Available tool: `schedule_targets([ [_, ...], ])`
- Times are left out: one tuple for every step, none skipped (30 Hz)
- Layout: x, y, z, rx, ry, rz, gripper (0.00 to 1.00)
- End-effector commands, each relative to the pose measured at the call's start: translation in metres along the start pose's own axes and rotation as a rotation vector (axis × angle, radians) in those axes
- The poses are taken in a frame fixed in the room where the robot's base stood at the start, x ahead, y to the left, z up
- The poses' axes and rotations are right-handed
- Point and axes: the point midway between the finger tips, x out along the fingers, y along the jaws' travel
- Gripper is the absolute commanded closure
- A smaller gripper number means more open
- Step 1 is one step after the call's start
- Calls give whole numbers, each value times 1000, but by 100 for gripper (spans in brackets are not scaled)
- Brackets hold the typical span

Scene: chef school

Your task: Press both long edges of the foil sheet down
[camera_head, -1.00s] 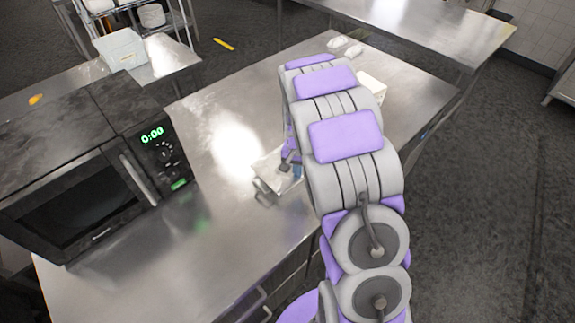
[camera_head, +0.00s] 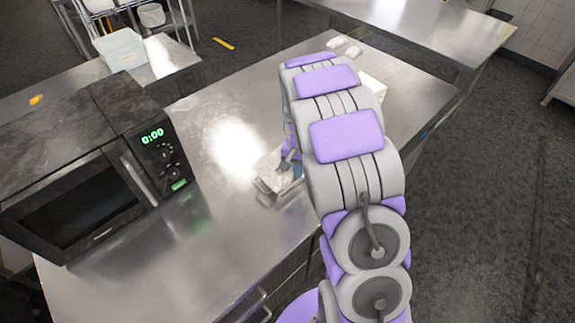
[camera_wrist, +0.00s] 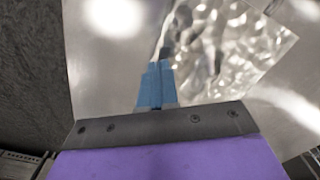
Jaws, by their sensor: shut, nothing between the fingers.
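The foil sheet (camera_wrist: 238,45) is shiny and crumpled, at the upper right of the wrist view. In the head view, a small silvery piece (camera_head: 268,163) that looks like the foil shows on the steel table, left of my arm, with a grey metal edge or handle (camera_head: 266,187) at its near end. My gripper (camera_wrist: 163,62) is shut and empty, with blue fingers at the foil's left edge. I cannot tell whether the fingertips touch it. In the head view my arm hides much of the foil's right side.
The steel table (camera_head: 225,220) is clear around the foil. A black microwave (camera_head: 75,205) stands on the left. A pale block (camera_head: 373,86) lies behind my arm, and small white items (camera_head: 347,46) lie at the far end.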

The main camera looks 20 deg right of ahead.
Motion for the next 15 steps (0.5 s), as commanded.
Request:
schedule_targets([
  [-6, 0, 0, 0, 2, -1, 100],
  [-8, 0, 0, 0, 2, -1, 100],
  [-12, 0, 0, 0, 2, -1, 100],
  [-14, 0, 0, 0, 2, -1, 100],
  [-16, 0, 0, 0, 3, -1, 100],
  [-19, 0, 0, 0, 3, -1, 100],
  [-21, 0, -1, 0, 3, -1, 100],
  [-24, 0, -1, 0, 4, -2, 100],
  [-27, 0, -1, 0, 5, -2, 100],
  [-29, 0, -1, 0, 5, -2, 100],
  [-31, 0, -1, 0, 5, -2, 100],
  [-34, 0, -1, 0, 6, -3, 100],
  [-36, 0, -1, 0, 6, -3, 100],
  [-38, 0, -1, 0, 6, -3, 100],
  [-41, 0, -1, 0, 7, -3, 100],
])
